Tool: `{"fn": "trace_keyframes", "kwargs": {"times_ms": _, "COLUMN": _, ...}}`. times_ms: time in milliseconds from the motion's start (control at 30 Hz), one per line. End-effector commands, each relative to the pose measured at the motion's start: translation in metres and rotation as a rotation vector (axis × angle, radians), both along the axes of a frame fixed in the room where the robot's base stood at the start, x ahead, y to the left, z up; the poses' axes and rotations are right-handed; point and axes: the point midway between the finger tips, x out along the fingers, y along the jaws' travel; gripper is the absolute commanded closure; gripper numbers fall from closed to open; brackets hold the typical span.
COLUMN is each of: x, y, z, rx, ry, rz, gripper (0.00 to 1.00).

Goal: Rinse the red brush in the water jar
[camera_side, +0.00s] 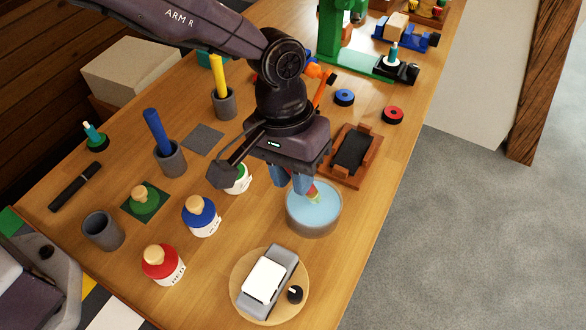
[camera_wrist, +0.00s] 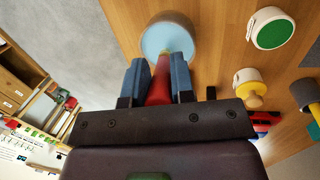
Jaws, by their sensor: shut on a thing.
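My gripper (camera_side: 292,182) is shut on the red brush (camera_side: 313,190), which points down at the water jar (camera_side: 312,231). The jar is a wide grey round pot with pale blue water. In the wrist view, the red brush (camera_wrist: 159,88) is between my two blue fingers (camera_wrist: 159,80), and its far end overlaps the water in the jar (camera_wrist: 168,36). In the side view the brush's lower end is inside the jar's mouth. I cannot tell how deep the tip is in the water.
A red-lidded jar (camera_side: 162,264), a blue-lidded jar (camera_side: 201,216) and an open green paint jar (camera_side: 240,181) stand left of the water jar. An empty grey cup (camera_side: 103,231) is far left. A wooden tray with a dark pad (camera_side: 352,152) lies close behind, and a round board (camera_side: 240,290) in front.

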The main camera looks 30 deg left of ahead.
Motion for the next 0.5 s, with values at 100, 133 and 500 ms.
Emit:
{"fn": "trace_keyframes", "kwargs": {"times_ms": 100, "x": 0.0001, "y": -0.0001, "z": -0.0001, "rx": 0.000, "ry": 0.000, "rz": 0.000, "gripper": 1.00}}
{"fn": "trace_keyframes", "kwargs": {"times_ms": 133, "x": 0.0001, "y": -0.0001, "z": -0.0003, "rx": 0.000, "ry": 0.000, "rz": 0.000, "gripper": 1.00}}
{"fn": "trace_keyframes", "kwargs": {"times_ms": 500, "x": 0.0001, "y": -0.0001, "z": -0.0046, "rx": 0.000, "ry": 0.000, "rz": 0.000, "gripper": 1.00}}
